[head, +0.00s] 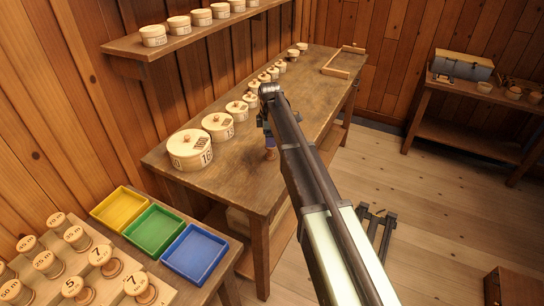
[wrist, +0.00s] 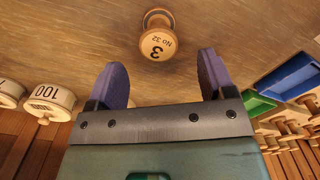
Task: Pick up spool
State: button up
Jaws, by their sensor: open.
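A turned wooden spool (wrist: 157,42) marked "3" and "No 32" stands on the worn wooden table (head: 262,195). My gripper (wrist: 161,76) is open and empty, with its two purple-grey fingers spread. In the wrist view the spool lies beyond the fingertips, roughly centred between them and apart from both. In the head view my gripper (head: 266,122) is over the table's front side, partly hidden by my arm.
Round lidded boxes (head: 190,149) line the back of the table. A wooden frame (head: 343,62) lies at its far end. Yellow (head: 119,208), green (head: 153,232) and blue (head: 195,254) trays stand at lower left beside a rack of numbered spools (head: 104,261). A shelf (head: 180,39) overhangs the back.

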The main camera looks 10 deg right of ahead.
aim_at(270, 152)
notch_tip(270, 152, down, 8)
jog(key=b, duration=0.6)
jog(key=shift+w+f+b, duration=0.1)
jog(key=shift+f+b, duration=0.15)
jog(key=shift+b, duration=0.15)
jog(key=shift+r, duration=0.2)
jog(key=c, duration=1)
